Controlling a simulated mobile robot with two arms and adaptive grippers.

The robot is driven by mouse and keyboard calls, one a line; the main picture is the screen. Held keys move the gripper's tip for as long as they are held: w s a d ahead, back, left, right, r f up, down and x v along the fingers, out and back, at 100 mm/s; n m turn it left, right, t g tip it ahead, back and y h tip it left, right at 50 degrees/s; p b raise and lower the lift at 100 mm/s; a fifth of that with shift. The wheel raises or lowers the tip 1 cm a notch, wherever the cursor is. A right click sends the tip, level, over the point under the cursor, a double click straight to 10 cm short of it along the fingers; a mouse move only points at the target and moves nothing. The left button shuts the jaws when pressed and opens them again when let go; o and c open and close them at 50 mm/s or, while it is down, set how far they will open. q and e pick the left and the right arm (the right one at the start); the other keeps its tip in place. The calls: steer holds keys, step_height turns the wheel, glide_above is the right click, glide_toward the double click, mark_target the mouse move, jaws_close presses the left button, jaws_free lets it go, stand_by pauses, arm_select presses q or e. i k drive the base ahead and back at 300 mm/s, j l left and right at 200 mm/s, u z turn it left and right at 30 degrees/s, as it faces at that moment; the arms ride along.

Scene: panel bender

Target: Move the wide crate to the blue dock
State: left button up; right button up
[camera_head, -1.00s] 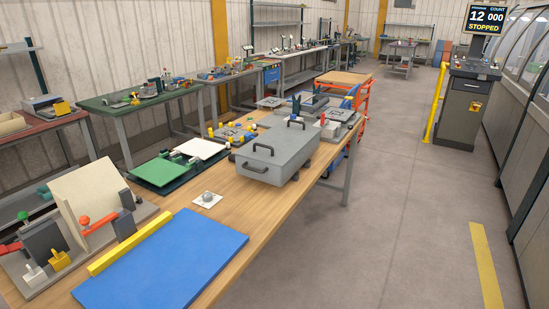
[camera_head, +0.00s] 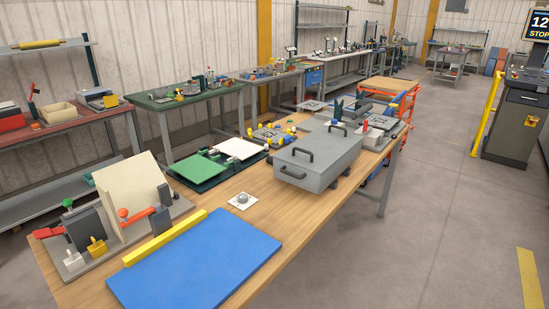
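The wide crate (camera_head: 315,160) is a grey lidded box with dark handles on its top and near side. It stands on the wooden workbench (camera_head: 262,212), right of the middle of the view, near the bench's right edge. The blue dock (camera_head: 200,265) is a flat blue panel on the near end of the same bench, with a yellow bar (camera_head: 165,238) along its left side. The crate is apart from the dock, farther along the bench. Neither of my grippers shows in the view.
Between dock and crate lies a small white plate with a round knob (camera_head: 243,201). A clamp fixture (camera_head: 110,225) stands left of the dock; a green and white board (camera_head: 215,162) lies left of the crate. An orange cart (camera_head: 400,95) stands behind.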

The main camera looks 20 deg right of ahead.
mark_target(197, 261)
steer(key=i+l+u, duration=0.25)
steer(key=l, duration=0.15)
steer(key=l+u, duration=0.3)
steer(key=i+l+u, duration=0.25)
steer(key=l, duration=0.3)
steer(key=l+u, duration=0.25)
steer(key=l, duration=0.2)
steer(key=k, duration=0.05)
